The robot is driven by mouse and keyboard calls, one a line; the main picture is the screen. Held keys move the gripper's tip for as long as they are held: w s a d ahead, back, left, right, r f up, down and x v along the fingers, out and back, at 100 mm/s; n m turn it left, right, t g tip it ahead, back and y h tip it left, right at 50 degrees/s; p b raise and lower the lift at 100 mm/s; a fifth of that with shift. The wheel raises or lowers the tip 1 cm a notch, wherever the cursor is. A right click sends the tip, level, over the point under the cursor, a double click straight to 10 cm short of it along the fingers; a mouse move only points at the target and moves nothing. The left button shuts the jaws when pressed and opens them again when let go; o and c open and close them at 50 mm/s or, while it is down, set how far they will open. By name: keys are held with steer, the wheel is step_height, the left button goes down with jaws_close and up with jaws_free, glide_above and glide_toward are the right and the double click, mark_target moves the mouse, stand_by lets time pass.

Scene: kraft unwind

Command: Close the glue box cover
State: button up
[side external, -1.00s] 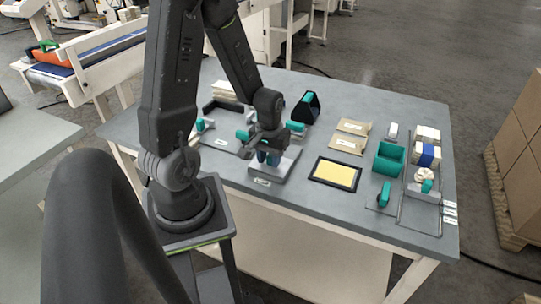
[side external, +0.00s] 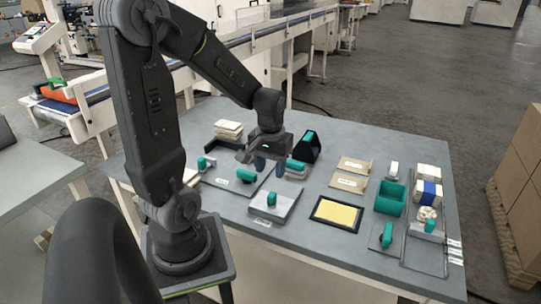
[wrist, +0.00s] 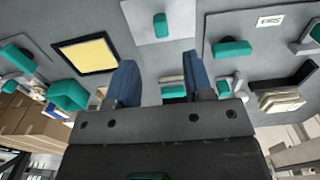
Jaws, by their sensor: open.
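A pale grey flat plate with an upright teal knob, which looks like the glue box cover (side external: 289,203), lies at the front middle of the table. It looks flat and level; I cannot tell whether any gap is left under it. It also shows in the wrist view (wrist: 146,27), beyond my fingertips. My gripper (side external: 270,166) is open and empty, pointing down above and behind the plate, clear of the knob. Its two blue fingers (wrist: 160,70) stand wide apart in the wrist view, with nothing between them touching either finger.
A black-framed yellow pad (side external: 337,214) lies right of the plate. A dark teal-topped holder (side external: 306,147) stands behind. A teal bin (side external: 390,199) and a wire-edged tray (side external: 428,262) are at the right. A grey plate with a teal handle (side external: 222,182) lies left.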

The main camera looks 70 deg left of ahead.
step_height(320, 180, up, 4)
steer(key=shift+f, duration=0.15)
stand_by(0.4)
steer(key=s+d+r+m+t, duration=0.2)
steer(key=d+r+m, duration=0.2)
steer(key=d, duration=0.4)
steer(key=s+d+r+m+t, duration=0.1)
steer(key=d+r+m+t, duration=0.2)
steer(key=d, duration=0.5)
steer(key=shift+s+r+m+t, duration=0.35)
steer(key=shift+r+m, duration=0.5)
steer(key=shift+m, duration=0.15)
